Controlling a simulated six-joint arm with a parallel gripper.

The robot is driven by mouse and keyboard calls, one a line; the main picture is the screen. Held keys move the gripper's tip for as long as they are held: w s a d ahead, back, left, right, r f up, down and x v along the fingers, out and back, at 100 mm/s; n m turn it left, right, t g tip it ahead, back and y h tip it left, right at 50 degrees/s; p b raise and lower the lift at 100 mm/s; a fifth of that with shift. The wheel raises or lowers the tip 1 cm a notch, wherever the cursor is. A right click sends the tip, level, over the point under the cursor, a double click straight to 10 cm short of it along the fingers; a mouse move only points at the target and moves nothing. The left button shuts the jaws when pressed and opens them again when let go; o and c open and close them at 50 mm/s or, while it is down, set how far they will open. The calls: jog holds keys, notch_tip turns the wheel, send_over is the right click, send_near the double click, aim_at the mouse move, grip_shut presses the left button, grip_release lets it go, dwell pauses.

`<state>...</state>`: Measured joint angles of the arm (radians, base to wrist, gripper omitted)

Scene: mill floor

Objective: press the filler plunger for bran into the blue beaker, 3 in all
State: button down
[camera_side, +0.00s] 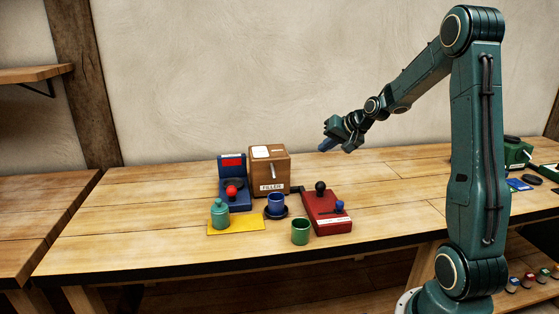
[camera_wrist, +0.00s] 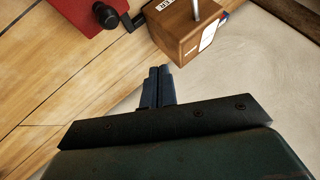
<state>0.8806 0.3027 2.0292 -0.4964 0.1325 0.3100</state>
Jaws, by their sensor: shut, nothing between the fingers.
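The wooden filler box (camera_side: 270,172) with a FILLER label stands near the back of the table. A metal rod shows on its front, and the box also shows at the top of the wrist view (camera_wrist: 182,30). The blue beaker (camera_side: 276,203) stands on a dark round dish (camera_side: 284,212) in front of the filler. A red unit (camera_side: 326,222) right of the beaker carries a black knob (camera_side: 320,187) and a blue knob (camera_side: 340,206). My gripper (camera_side: 326,147) is shut and empty, in the air right of and above the filler. The beaker's contents are hidden.
A green beaker (camera_side: 300,231) stands at the front. A teal lidded jar (camera_side: 220,213) stands on a yellow mat (camera_side: 250,226). A blue device with a red knob (camera_side: 232,192) is left of the filler.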

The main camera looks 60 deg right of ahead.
aim_at(324, 185)
jog(key=shift+f, duration=0.2)
jog(key=shift+f, duration=4.2)
jog(key=shift+f, duration=1.45)
dwell(0.6)
jog(key=shift+r, duration=1.4)
jog(key=shift+r, duration=0.1)
